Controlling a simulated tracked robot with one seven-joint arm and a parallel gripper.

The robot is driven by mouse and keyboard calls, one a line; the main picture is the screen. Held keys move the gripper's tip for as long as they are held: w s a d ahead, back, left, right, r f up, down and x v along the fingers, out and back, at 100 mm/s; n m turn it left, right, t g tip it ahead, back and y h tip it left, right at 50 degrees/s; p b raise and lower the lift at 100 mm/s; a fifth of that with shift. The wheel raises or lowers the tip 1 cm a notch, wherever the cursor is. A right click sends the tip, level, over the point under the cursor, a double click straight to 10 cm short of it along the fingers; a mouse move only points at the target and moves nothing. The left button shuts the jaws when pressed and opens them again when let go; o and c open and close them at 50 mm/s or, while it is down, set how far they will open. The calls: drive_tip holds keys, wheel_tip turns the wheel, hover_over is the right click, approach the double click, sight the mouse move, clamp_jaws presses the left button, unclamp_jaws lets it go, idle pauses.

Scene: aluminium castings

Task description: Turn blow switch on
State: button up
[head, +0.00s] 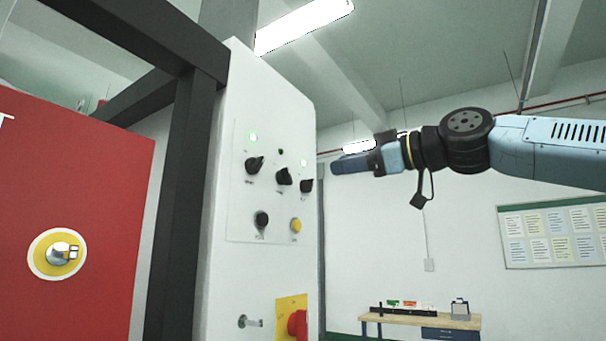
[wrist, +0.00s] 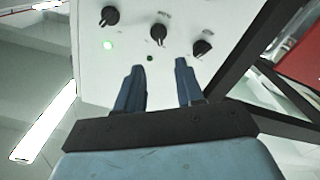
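A white control panel (head: 226,205) carries a row of three black rotary knobs: left (head: 254,165), middle (head: 284,176) and right (head: 307,185). Their labels are too small to read, so I cannot tell which is the blow switch. Green lamps glow above the left and right knobs; the lamp above the middle knob is dark. My gripper (head: 336,166) is in front of the panel, its fingers apart and empty. In the wrist view, turned roughly upside down, the fingertips (wrist: 160,65) lie below the middle knob (wrist: 158,33), beside the dark lamp (wrist: 150,58), apart from the knobs.
Below the row are another black knob (head: 261,219) and a yellow button (head: 295,225). A red emergency stop (head: 298,323) sits lower. A dark frame post (head: 182,215) and red door (head: 75,190) stand left. Free air lies right of the panel.

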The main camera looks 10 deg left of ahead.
sight(289, 175)
drive_tip(key=x, duration=1.2)
drive_tip(key=shift+f, duration=0.1)
clamp_jaws()
